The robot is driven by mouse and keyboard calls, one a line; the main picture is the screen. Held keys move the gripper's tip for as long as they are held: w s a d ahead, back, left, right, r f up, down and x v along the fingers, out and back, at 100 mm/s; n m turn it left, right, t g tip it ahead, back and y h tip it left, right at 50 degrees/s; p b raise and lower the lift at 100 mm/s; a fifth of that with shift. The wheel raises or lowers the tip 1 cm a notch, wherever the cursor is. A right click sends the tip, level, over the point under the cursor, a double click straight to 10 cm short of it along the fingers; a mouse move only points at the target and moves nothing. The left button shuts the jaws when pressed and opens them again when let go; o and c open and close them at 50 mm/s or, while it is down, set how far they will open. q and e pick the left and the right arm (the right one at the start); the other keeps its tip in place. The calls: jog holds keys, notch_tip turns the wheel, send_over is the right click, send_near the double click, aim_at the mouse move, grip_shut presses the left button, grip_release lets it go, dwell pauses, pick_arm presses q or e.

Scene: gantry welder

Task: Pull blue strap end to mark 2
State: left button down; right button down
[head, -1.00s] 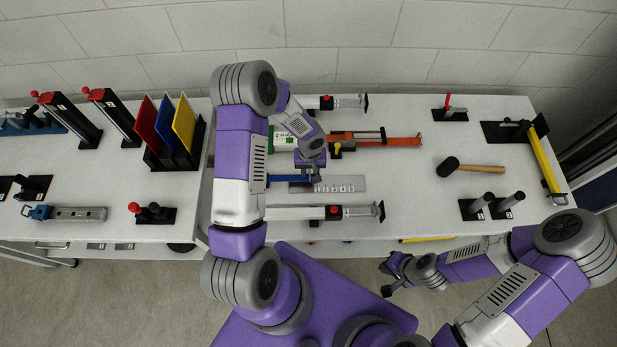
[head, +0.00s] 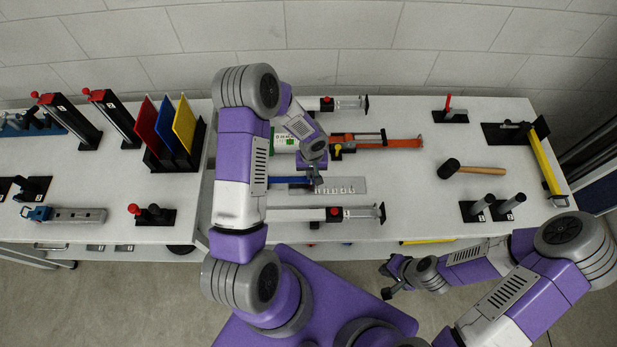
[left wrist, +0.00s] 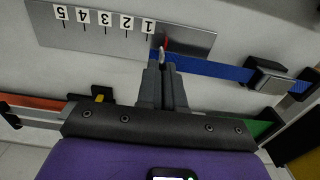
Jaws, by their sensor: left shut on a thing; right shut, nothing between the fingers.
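The blue strap (head: 290,181) lies over the left part of a grey metal plate (head: 354,187); in the left wrist view the strap (left wrist: 215,69) runs right to a black and metal buckle (left wrist: 268,78). The plate (left wrist: 90,28) carries white number tags 1 to 5, with tag 1 (left wrist: 148,26) nearest the strap and tag 2 (left wrist: 127,24) beyond it. My left gripper (left wrist: 162,64) is shut on the strap's end, just beside tag 1; a small red pointer (left wrist: 166,44) shows there. My right gripper (head: 386,281) is shut and empty, off the table's front edge.
Colored panels (head: 165,128) stand left. The table between plate and mallet is clear.

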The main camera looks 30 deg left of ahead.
pick_arm(q)
jog(key=shift+w+d+b, duration=0.4)
jog(key=shift+w+d, duration=0.1)
jog(key=shift+d, duration=0.3)
jog(key=shift+w+d+b, duration=0.4)
jog(key=shift+w+d, duration=0.1)
jog(key=shift+d, duration=0.35)
jog(key=shift+w+d+b, duration=0.4)
jog(key=shift+w+d, duration=0.1)
jog(key=shift+d, duration=0.3)
jog(key=c, duration=0.8)
grip_release()
jog(key=shift+o, duration=0.2)
notch_tip(320, 180, up, 8)
jog(key=shift+f, duration=0.2)
